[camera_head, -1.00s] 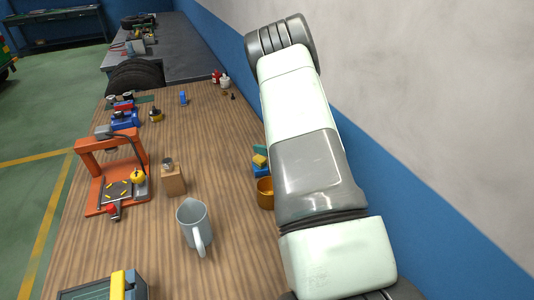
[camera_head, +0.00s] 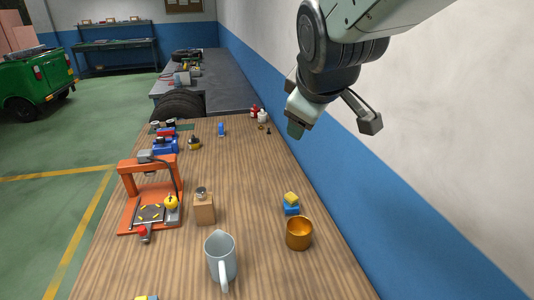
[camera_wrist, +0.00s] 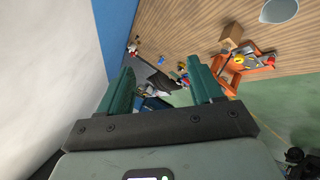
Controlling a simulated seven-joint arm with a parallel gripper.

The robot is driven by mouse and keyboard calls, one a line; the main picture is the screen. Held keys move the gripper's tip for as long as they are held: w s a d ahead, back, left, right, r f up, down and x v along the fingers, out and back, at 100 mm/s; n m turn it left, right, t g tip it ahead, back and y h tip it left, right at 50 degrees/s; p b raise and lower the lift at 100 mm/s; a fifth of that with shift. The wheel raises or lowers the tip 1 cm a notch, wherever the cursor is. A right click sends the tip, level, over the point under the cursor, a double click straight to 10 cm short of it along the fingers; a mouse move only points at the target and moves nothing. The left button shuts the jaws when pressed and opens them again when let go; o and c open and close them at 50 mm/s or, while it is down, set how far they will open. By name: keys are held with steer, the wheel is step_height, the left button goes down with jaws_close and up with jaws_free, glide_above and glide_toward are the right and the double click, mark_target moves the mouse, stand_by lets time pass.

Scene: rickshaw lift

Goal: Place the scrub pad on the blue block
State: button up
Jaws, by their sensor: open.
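The blue block (camera_head: 291,209) stands on the wooden table at the right, just behind the orange-brown cup. A small yellow piece (camera_head: 291,198), which looks to be the scrub pad, rests on top of it, turned at an angle. My gripper (camera_head: 295,130) is raised well above and behind the block, apart from it. In the wrist view my gripper (camera_wrist: 162,85) shows its two teal fingers spread, with nothing between them. The block and pad are not clearly seen in the wrist view.
A grey-blue pitcher (camera_head: 221,258), an orange-brown cup (camera_head: 299,233), a wooden block with a metal top (camera_head: 204,209) and an orange frame machine (camera_head: 151,195) stand on the table (camera_head: 255,262). The wall (camera_head: 440,130) runs close along the right. The table's middle is mostly clear.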

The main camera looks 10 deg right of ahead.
steer(key=s+a+m+g+y, duration=0.1)
steer(key=s+a+m, duration=0.2)
steer(key=s, duration=0.5)
steer(key=s+a+m+g, duration=0.1)
steer(key=s+a+m, duration=0.3)
steer(key=s, duration=0.5)
steer(key=shift+s+f+m+g+y, duration=0.25)
steer(key=shift+m+g+y, duration=0.15)
steer(key=shift+m, duration=0.2)
